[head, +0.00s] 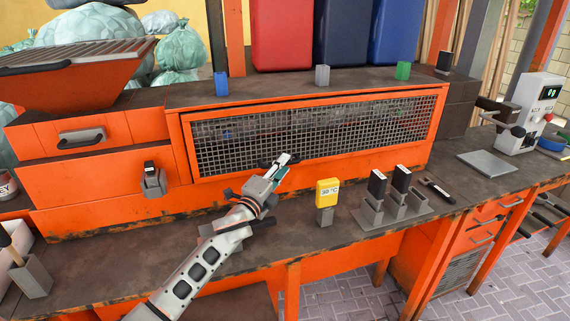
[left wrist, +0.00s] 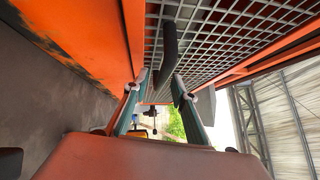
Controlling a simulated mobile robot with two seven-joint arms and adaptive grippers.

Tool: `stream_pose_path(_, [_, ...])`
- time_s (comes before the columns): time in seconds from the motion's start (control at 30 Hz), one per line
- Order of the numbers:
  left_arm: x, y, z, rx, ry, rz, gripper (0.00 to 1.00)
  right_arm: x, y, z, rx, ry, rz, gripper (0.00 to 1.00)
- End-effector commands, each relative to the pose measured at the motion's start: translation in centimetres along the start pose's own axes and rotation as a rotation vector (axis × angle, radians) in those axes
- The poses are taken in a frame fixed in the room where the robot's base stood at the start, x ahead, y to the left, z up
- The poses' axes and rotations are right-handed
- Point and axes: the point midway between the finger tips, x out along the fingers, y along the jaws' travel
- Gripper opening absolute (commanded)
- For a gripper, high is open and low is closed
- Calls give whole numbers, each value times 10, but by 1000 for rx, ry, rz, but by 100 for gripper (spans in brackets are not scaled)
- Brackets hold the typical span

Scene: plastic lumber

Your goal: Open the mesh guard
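The mesh guard (head: 345,129) is a wide grey wire-mesh panel in an orange frame on the front of the orange bench housing. It looks shut. Its dark handle (head: 265,162) is at the lower edge, and it shows as a black bar in the left wrist view (left wrist: 169,50). My left gripper (head: 284,160) is at the handle, in front of the mesh. In the left wrist view its two fingers (left wrist: 156,88) are apart, with the bar's near end between their tips. I cannot tell whether they touch it. My right gripper is not in view.
A yellow temperature display (head: 327,192) and black-topped blocks (head: 388,193) stand on the lower bench right of my left arm. A grey latch-like block (head: 153,180) sits left of the guard. Small coloured blocks (head: 322,75) stand on the ledge above. A white machine (head: 533,110) is far right.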

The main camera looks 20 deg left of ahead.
Motion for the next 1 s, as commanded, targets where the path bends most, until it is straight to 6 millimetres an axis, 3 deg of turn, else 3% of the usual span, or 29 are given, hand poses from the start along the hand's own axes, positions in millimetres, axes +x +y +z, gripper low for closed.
stream_pose_path(0.2, [16, 1, 0, 1, 0, 1, 26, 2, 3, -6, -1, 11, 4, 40])
stream_pose_path(0.47, [17, 0, 0, 0, 0, 1, 26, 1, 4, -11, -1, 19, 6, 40])
stream_pose_path(0.6, [17, 0, 0, 0, 0, 1, 0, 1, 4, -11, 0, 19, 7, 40])
stream_pose_path(1.0, [22, 1, -1, 0, 0, 1, 0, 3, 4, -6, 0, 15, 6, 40])
